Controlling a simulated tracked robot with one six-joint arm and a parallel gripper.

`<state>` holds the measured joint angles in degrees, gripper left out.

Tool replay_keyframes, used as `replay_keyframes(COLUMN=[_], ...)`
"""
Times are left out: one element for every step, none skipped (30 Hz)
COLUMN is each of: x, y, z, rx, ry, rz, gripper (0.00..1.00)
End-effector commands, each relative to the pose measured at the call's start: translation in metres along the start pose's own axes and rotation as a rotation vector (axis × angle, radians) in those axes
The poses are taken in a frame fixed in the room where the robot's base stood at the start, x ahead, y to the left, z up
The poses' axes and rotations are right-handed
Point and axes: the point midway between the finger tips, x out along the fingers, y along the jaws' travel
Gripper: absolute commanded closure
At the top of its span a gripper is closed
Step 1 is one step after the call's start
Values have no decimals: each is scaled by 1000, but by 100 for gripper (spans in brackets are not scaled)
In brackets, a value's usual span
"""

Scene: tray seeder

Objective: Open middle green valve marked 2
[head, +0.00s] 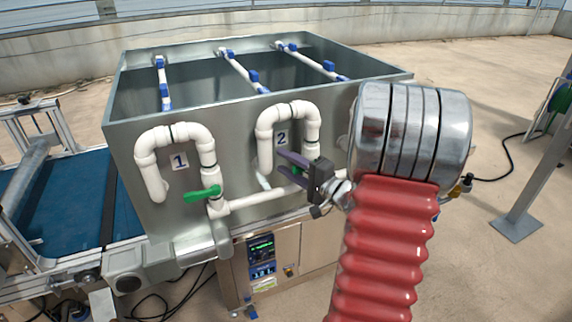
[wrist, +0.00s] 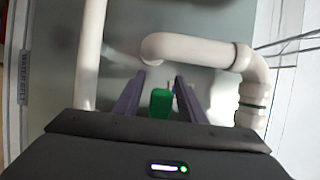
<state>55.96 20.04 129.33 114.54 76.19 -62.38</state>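The middle green valve's handle (wrist: 160,103) shows in the wrist view between the two purple fingers of my gripper (wrist: 160,84). The fingers are apart, with a narrow gap on each side of the handle. In the head view my gripper (head: 284,166) is at the tank front, just below the label marked 2 (head: 282,138). Only a sliver of the green handle (head: 298,171) shows there, the rest hidden by the gripper. A white bent pipe (head: 291,110) rises above it. The handle's exact angle is hard to tell.
The grey metal tank (head: 235,106) carries another green valve (head: 202,194) by the label marked 1 (head: 180,162), left of my gripper. White pipes run close around the gripper. A control box (head: 262,258) is below. My arm hides the tank's right part.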

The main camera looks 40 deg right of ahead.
Motion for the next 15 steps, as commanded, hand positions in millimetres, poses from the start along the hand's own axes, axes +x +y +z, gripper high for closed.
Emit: replay_keyframes(x=[0,0,0,0,0,0,0,0,0,0,0,0,0,0,0], y=[0,0,0,0,0,0,0,0,0,0,0,0,0,0,0], z=[0,0,0,0,0,0,0,0,0,0,0,0,0,0,0], rx=[0,0,0,0,0,0,0,0,0,0,0,0,1,1,1], ry=[0,0,0,0,0,0,0,0,0,0,0,0,0,0,0], rz=[0,0,0,0,0,0,0,0,0,0,0,1,1,1,1], gripper=[67,69,72,74,76,79,81,83,86,88,90,93,95,97,100])
